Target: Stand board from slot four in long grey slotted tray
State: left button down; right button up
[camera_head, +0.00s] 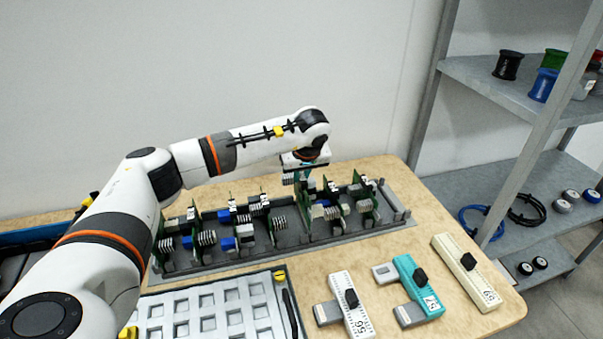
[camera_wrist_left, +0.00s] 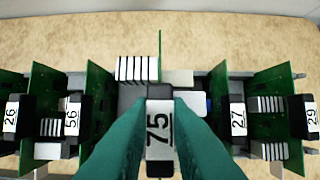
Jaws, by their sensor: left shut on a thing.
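My left gripper (camera_head: 305,173) is at the long grey slotted tray (camera_head: 398,216), right of its middle in the head view. In the left wrist view its teal fingers (camera_wrist_left: 160,118) are shut on the black handle of a green board labelled 75 (camera_wrist_left: 158,137). That board is edge-on, roughly upright, with a pale finned block on its left. It is in line with the row, between board 56 (camera_wrist_left: 97,90) and board 27 (camera_wrist_left: 219,95). Its lower edge is hidden, so I cannot tell whether it sits in a slot. My right gripper is out of view.
Board 26 (camera_wrist_left: 38,90) and board 29 (camera_wrist_left: 299,90) stand farther out in the row. A pale tray with square pockets (camera_head: 205,308) lies in front. Labelled modules, such as the teal one (camera_head: 417,285), lie front right. Metal shelves (camera_head: 500,85) stand right.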

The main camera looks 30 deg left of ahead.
pick_arm(q)
jog(key=shift+f, duration=0.15)
jog(key=shift+f+b, duration=0.6)
jog(key=shift+f, duration=0.35)
jog(key=shift+f+b, duration=0.35)
jog(key=shift+f, duration=0.05)
dwell(0.7)
jog(key=shift+f+b, duration=0.6)
jog(key=shift+f, duration=0.75)
dwell(0.4)
